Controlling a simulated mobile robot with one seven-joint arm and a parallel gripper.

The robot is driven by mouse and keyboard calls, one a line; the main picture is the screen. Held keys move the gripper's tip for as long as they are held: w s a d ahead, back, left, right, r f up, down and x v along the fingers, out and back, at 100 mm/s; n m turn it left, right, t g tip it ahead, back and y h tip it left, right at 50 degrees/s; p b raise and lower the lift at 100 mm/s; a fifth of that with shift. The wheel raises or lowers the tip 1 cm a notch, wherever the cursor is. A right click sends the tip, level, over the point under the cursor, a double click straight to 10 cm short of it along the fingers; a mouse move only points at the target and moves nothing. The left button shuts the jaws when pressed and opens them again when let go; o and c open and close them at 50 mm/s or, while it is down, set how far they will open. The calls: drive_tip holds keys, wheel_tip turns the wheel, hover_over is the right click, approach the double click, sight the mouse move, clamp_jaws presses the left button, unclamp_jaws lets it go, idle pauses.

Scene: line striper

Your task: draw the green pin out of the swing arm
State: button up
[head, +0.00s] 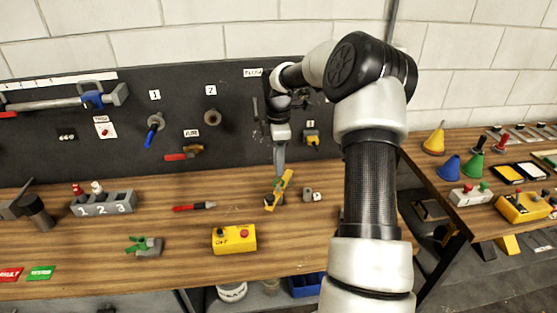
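In the head view, a yellow bar, which looks like the swing arm (286,185), stands tilted on a small base on the wooden bench. A small green spot at its upper left side looks like the green pin (277,181). My gripper (279,171) points down from above, with its tips right at or just above this green spot. The fingers look narrow and close together. I cannot tell whether they touch the pin or hold it. Much of the pin is too small or hidden to make out.
Right beside the swing arm is a small grey block (307,194). A yellow button box (234,239) stands in front left, and a red-handled tool (194,207) lies left. The dark panel (60,140) rises behind.

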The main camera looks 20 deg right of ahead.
wheel_tip(320, 180, down, 5)
drive_tip(key=b, duration=0.3)
drive_tip(key=shift+r, duration=0.2)
drive_tip(key=shift+f+b, duration=0.7)
drive_tip(key=shift+f, duration=1.15)
drive_tip(key=shift+r, duration=0.1)
clamp_jaws()
